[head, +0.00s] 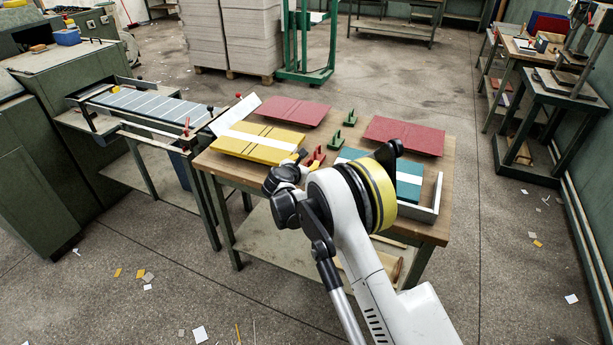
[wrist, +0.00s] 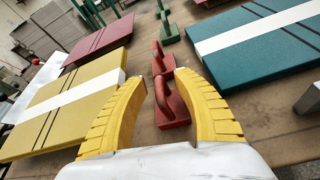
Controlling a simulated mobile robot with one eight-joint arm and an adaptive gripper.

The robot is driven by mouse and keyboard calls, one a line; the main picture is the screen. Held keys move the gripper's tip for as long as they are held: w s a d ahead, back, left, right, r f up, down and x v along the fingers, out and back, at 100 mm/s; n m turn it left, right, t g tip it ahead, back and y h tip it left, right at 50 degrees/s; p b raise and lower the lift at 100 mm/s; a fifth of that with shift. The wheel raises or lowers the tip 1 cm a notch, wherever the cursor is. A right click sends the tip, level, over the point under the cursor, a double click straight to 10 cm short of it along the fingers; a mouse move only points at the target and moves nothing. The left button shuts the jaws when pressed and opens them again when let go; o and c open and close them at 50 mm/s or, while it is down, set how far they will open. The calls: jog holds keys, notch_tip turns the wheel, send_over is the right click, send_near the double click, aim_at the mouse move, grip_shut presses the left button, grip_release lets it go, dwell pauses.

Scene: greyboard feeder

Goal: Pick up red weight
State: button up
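Two red weights with upright handles stand in a row on the wooden table. In the wrist view the nearer red weight (wrist: 173,108) lies between the finger lines, and the farther red weight (wrist: 162,66) is just beyond the fingertips. In the head view a red weight (head: 316,157) shows beside my arm, partly hidden. My gripper (wrist: 160,79) has yellow ribbed fingers spread apart, with nothing visibly clamped. The fingers frame the nearer weight; whether they are above it or level with it, I cannot tell.
Green weights (head: 335,140) stand behind the red ones. A yellow board stack (head: 258,143) is left, a teal board stack (head: 408,188) right, and red boards (head: 404,135) behind. Bare table (head: 428,228) shows at the front right. A feeder machine (head: 145,105) stands left.

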grip_shut()
jog(key=shift+r, duration=0.2)
